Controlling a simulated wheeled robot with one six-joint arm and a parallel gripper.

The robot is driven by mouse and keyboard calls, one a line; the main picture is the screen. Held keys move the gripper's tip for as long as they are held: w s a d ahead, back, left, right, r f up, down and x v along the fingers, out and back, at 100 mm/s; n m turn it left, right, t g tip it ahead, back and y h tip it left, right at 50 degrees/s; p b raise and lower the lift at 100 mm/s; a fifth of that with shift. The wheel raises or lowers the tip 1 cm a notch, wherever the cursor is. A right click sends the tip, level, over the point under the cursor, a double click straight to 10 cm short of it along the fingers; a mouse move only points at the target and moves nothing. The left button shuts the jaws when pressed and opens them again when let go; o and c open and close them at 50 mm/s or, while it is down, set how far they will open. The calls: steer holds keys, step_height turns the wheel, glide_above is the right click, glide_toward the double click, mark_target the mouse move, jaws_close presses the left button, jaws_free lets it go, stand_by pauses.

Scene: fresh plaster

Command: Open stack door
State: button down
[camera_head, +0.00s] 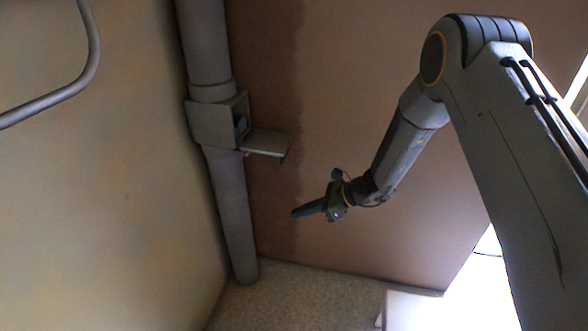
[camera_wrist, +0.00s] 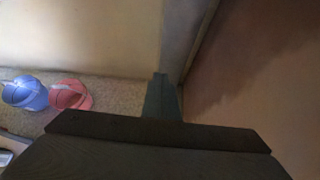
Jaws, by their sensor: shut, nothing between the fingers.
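The stack is a grey vertical pipe (camera_head: 232,215) in the corner, with a square grey box around it at mid-height (camera_head: 212,121). The box's door (camera_head: 265,142) stands open, sticking out to the right of the box as a flat flap. The opening shows dark, with something bluish inside that I cannot make out. My gripper (camera_head: 297,213) is shut and empty, below and to the right of the door, apart from it and pointing left. In the wrist view, its shut fingers (camera_wrist: 162,96) show in front of the lower pipe (camera_wrist: 184,38); the box and door are out of that view.
A bent grey rail (camera_head: 70,88) is at the upper left. A pale block (camera_head: 408,310) stands at the bottom right. The brown wall (camera_head: 350,80) is behind my arm.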

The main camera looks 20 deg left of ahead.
steer(key=w+d+r+y+b, duration=0.1)
steer(key=w+d+r+y, duration=0.15)
steer(key=r, duration=0.35)
steer(key=w+d+r+y+b, duration=0.1)
steer(key=w+d+r+y, duration=0.15)
steer(key=r, duration=0.25)
steer(key=a+r, duration=0.3)
steer(key=a, duration=0.6)
steer(key=shift+s+a+g+y, duration=0.2)
steer(key=shift+s+g+y, duration=0.1)
steer(key=shift+y, duration=0.1)
steer(key=shift+r+n, duration=0.15)
steer(key=shift+n, duration=0.15)
